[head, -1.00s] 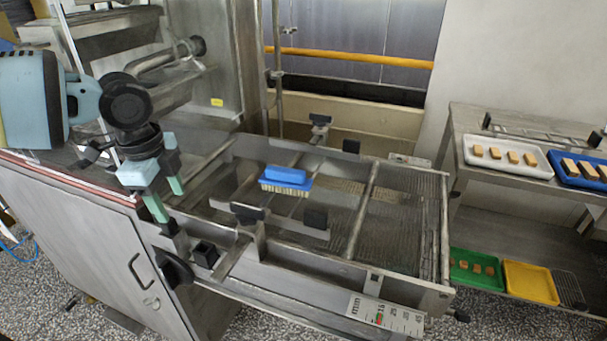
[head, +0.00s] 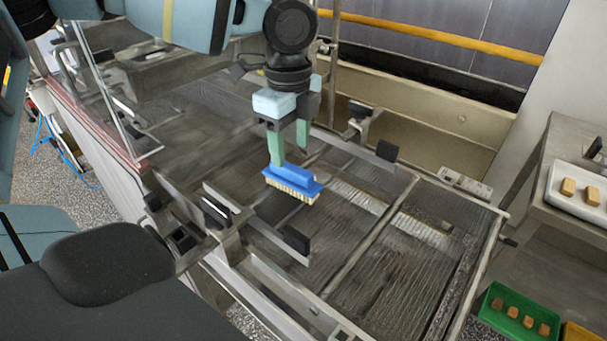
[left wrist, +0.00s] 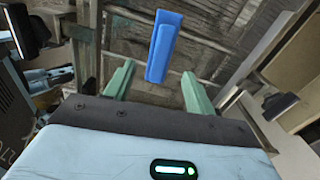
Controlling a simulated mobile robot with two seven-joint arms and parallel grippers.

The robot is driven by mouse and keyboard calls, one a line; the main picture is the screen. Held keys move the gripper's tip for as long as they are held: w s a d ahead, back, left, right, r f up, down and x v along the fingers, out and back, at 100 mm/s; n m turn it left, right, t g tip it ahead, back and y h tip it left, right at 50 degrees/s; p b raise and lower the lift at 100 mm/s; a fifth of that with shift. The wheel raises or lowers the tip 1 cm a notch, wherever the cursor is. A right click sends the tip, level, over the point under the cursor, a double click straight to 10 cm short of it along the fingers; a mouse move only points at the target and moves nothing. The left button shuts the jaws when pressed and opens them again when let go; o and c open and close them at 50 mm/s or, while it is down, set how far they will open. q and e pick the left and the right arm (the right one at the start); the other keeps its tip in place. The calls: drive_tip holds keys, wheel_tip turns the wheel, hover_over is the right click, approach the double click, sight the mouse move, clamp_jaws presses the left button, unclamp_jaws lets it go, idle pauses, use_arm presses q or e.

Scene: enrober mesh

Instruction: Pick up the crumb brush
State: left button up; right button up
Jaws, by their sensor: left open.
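The crumb brush (head: 293,182) has a blue back and pale bristles. It lies bristles down on the mesh of the metal frame (head: 362,240). My left gripper (head: 288,157) is open, with green fingers pointing down, just above and behind the brush in the head view. One finger overlaps the brush's left end in that view; I cannot tell whether it touches. In the left wrist view the blue brush back (left wrist: 164,47) shows beyond and between the two open fingers (left wrist: 158,85). My right gripper is not in view.
Black pads on brackets (head: 296,239) stand around the brush, with another pad (head: 387,151) behind it. A side table at right holds a white tray (head: 577,196) of small cakes. A green tray (head: 516,312) sits lower.

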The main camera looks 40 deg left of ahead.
sight(291, 167)
use_arm(q)
drive_tip(key=shift+s+a+f, duration=0.1)
drive_tip(key=shift+s+f, duration=0.1)
drive_tip(key=shift+f, duration=0.65)
drive_tip(key=shift+w+f+p, duration=0.15)
drive_tip(key=shift+f, duration=1.35)
drive_tip(key=shift+w+f+p, duration=0.1)
drive_tip(key=shift+f+p, duration=0.05)
drive_tip(key=shift+f, duration=1.35)
drive_tip(key=c, duration=1)
wheel_tip(291, 167, up, 10)
